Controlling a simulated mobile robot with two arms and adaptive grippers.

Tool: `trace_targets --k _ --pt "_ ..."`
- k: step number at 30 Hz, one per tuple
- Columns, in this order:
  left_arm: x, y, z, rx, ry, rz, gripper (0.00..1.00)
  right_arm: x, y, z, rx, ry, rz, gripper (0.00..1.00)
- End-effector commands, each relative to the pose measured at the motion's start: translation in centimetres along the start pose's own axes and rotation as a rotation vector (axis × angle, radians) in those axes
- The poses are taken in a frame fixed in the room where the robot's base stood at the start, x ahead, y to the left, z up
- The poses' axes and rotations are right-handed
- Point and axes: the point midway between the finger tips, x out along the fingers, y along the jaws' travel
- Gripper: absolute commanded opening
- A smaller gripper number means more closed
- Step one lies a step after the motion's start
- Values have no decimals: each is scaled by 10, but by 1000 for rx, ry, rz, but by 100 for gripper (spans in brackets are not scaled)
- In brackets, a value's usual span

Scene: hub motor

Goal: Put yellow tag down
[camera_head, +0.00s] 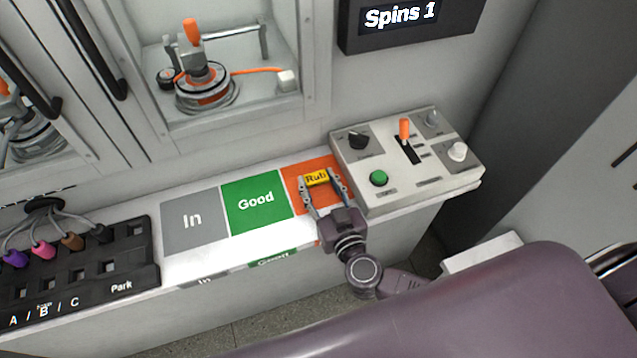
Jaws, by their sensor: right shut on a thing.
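The yellow tag (317,179), printed with a word that looks like "Rub", is over the orange panel (297,197) on the ledge. My right gripper (320,186) is shut on the tag, with a finger on each side of it. I cannot tell whether the tag touches the panel or is just above it. My left gripper is not in view.
Left of the orange panel are a green "Good" panel (256,203) and a grey "In" panel (193,220). A control box (400,190) with knobs and an orange-tipped lever stands close on the right. A black socket block (130,262) with plugs is at left.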

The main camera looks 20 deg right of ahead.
Motion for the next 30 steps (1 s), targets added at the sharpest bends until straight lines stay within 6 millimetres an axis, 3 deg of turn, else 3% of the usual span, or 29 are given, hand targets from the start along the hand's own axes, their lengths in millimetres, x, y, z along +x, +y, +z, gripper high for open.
trace_targets --k 18,19,23,30 --pt "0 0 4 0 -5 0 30 1 0 15 2 -8 -1 28" --pt "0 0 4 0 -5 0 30 1 0 16 2 -9 -1 46" --pt "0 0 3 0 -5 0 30 0 0 18 1 -14 -2 60" --pt "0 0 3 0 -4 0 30 -1 -1 20 1 -18 -4 60"
